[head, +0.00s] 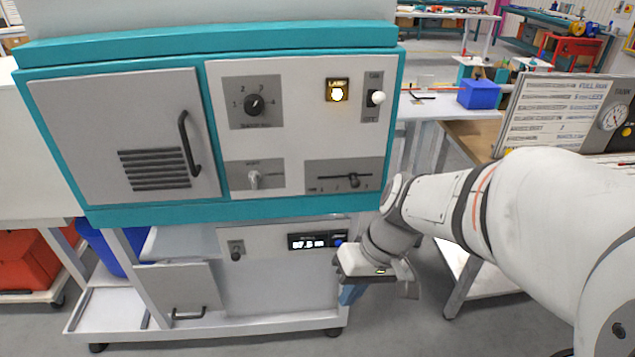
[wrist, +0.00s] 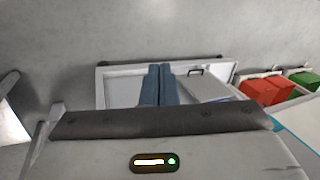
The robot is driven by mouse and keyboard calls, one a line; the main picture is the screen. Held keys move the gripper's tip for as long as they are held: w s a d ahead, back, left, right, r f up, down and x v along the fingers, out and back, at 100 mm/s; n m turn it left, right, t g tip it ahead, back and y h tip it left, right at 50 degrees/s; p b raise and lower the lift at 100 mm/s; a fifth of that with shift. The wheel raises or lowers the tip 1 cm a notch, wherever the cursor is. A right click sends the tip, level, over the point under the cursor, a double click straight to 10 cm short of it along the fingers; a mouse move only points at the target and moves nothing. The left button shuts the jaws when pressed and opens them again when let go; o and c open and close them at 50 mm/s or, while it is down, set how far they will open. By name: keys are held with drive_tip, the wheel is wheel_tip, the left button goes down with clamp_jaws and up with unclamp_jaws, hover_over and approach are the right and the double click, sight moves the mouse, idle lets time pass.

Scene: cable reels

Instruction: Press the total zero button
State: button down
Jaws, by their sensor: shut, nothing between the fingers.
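The lower panel (head: 265,240) of the machine carries a small digital display (head: 306,241) that seems to read 07.5 m. A small blue button (head: 338,242) sits at the display's right end, its label too small to read. My gripper (head: 350,294) is in front of and slightly below this button, apart from the panel as far as I can tell. Its blue fingers (wrist: 158,84) are together and empty in the wrist view, above the cart's lower shelf (wrist: 122,88). The button cannot be made out in the wrist view.
The teal-framed cabinet (head: 226,209) above bears a rotary knob (head: 254,104), a lit lamp (head: 337,92), a white-tipped toggle switch (head: 377,98) and a slider (head: 353,180). A side table (head: 425,108) holds a blue bin (head: 479,94). Red bins (wrist: 264,91) show in the wrist view.

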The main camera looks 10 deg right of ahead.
drive_tip(key=w+a+f+n+t+y+b, duration=0.1)
drive_tip(key=w+a+f+y+b, duration=0.3)
drive_tip(key=w+f+y+b, duration=0.65)
drive_tip(key=w+d+f+t+h+b, duration=0.1)
drive_tip(key=w+d+f+t, duration=0.4)
drive_tip(key=f, duration=0.2)
drive_tip(key=w+d+f+m+t+h+b, duration=0.1)
drive_tip(key=w+d+f+t+h, duration=0.1)
drive_tip(key=w+d+f+t, duration=0.2)
wheel_tip(320, 180, down, 5)
drive_tip(key=shift+w+d+r+t+b, duration=0.2)
drive_tip(key=shift+w+d+t+b, duration=0.2)
drive_tip(key=shift+w+t, duration=0.6)
drive_tip(key=w+p, duration=0.1)
drive_tip(key=w, duration=0.7)
drive_tip(key=shift+w, duration=0.35)
